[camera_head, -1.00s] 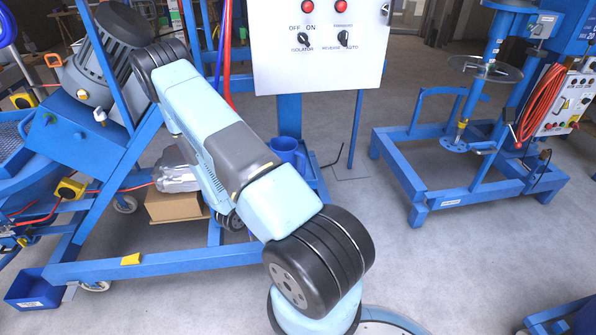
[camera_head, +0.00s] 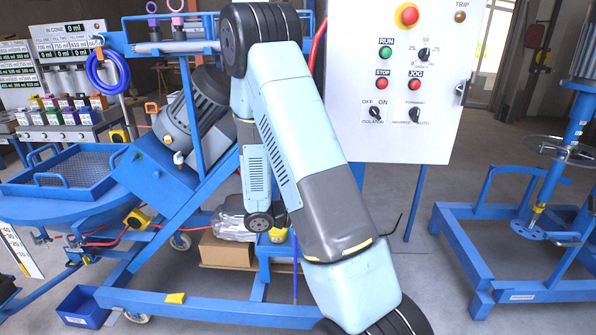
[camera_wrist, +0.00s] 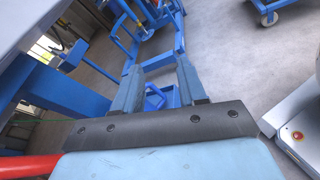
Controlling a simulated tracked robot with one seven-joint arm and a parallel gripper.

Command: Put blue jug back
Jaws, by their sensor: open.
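The blue jug is not clearly seen now; the spot where a blue jug-like shape stood under the control panel is behind my arm in the head view. My gripper (camera_wrist: 157,82) shows in the wrist view with its two blue-grey fingers apart. Between and beyond the fingers is a blue shape (camera_wrist: 155,99); I cannot tell whether it is the jug or part of a frame. Nothing is visibly held. In the head view my gripper is hidden behind my arm.
The white control panel (camera_head: 402,85) stands right of my arm. A blue stand (camera_head: 500,285) is at the right. A cardboard box (camera_head: 226,250) and a blue bin (camera_head: 84,308) are low at the left. Grey floor is open between the panel and the stand.

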